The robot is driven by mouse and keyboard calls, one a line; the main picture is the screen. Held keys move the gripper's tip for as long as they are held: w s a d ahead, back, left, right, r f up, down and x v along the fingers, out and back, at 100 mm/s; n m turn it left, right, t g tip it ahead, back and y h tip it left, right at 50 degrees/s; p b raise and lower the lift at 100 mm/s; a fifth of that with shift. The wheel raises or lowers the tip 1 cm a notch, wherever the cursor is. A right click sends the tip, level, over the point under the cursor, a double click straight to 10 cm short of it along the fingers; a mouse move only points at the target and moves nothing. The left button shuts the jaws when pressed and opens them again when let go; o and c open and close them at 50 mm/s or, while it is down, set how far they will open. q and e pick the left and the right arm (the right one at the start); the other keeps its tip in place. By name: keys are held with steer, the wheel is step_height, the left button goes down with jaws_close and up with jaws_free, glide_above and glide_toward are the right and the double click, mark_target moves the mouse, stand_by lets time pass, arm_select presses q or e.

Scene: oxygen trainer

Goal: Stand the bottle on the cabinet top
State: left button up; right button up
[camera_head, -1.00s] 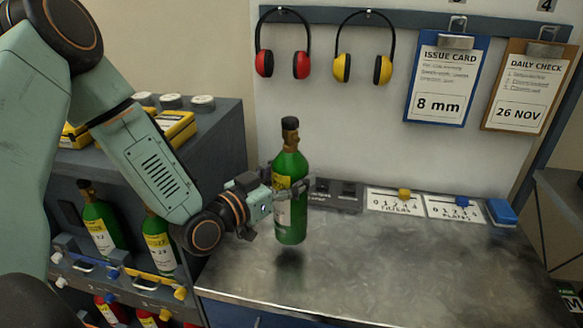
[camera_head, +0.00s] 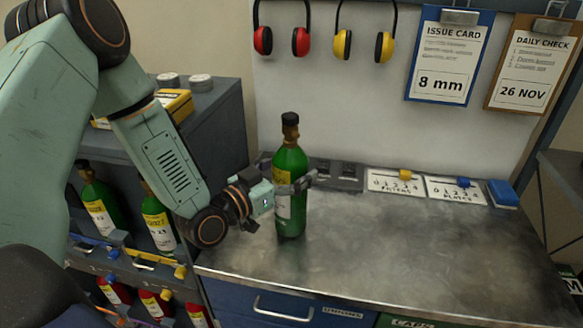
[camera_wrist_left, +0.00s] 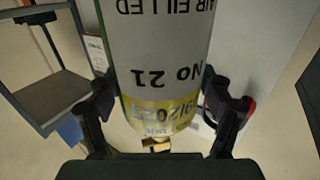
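The green bottle (camera_head: 290,160) with a dark cap and white and yellow label is upright over the cabinet top (camera_head: 410,245). Its base looks at or very near the surface; I cannot tell for sure that it touches. My left gripper (camera_head: 292,183) is shut around the bottle's middle, coming from the left. In the left wrist view the bottle (camera_wrist_left: 165,55), marked No 21, fills the space between the fingers of the gripper (camera_wrist_left: 162,108). My right gripper is not in view.
Behind the bottle are a dark block (camera_head: 338,174), number cards (camera_head: 397,181) and a blue block (camera_head: 503,193). A rack at left holds other green bottles (camera_head: 98,210). Ear defenders and clipboards (camera_head: 449,55) hang on the wall. The cabinet top's front and right are clear.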

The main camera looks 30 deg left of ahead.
arm_select(q)
steer(key=shift+o, duration=0.6)
steer(key=shift+s+r, duration=0.15)
steer(key=shift+s, duration=0.1)
steer(key=shift+w+r, duration=0.1)
steer(key=shift+r, duration=0.15)
steer(key=shift+s+a+f+p, duration=0.15)
steer(key=shift+s+a+p, duration=0.2)
steer(key=shift+s, duration=0.2)
steer(key=p+v, duration=0.1)
steer(key=v, duration=0.3)
steer(key=shift+s, duration=0.25)
steer(key=shift+s+a+p, duration=0.15)
steer(key=shift+s+p, duration=0.45)
steer(key=shift+s, duration=0.05)
steer(key=p, duration=0.3)
glide_toward(276, 174)
steer(key=shift+x, duration=1.05)
steer(key=shift+f, duration=0.1)
